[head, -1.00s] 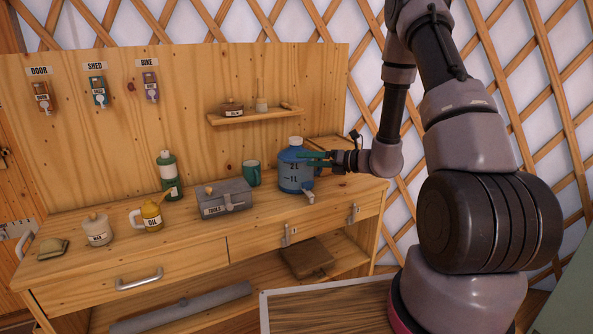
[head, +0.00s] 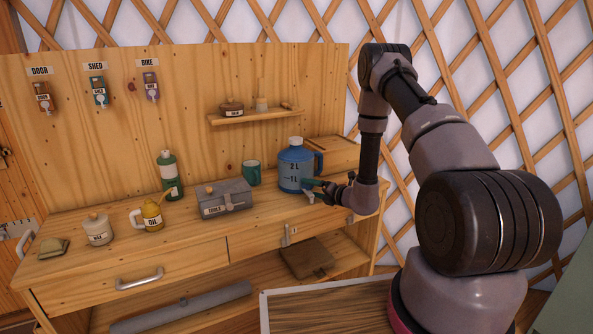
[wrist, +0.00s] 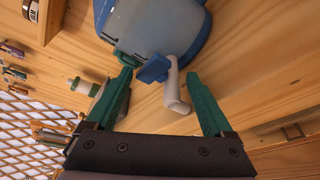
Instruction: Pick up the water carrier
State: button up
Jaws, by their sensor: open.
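My gripper (head: 317,187) is at the carrier's lower right front. In the wrist view my gripper (wrist: 159,76) is open, its teal fingers on either side of the tap and spout. Nothing is held; whether a finger touches is unclear.
A grey toolbox (head: 226,198), a teal mug (head: 251,173) and a green bottle (head: 169,175) stand left of the carrier. A small shelf (head: 255,117) hangs above. A wooden box (head: 332,154) is behind it at the right.

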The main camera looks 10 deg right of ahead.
aim_at(306, 189)
jog(key=x, duration=0.3)
jog(key=shift+w+a, duration=0.2)
jog(key=shift+w, duration=0.05)
grip_shut()
jog(key=shift+r, duration=0.1)
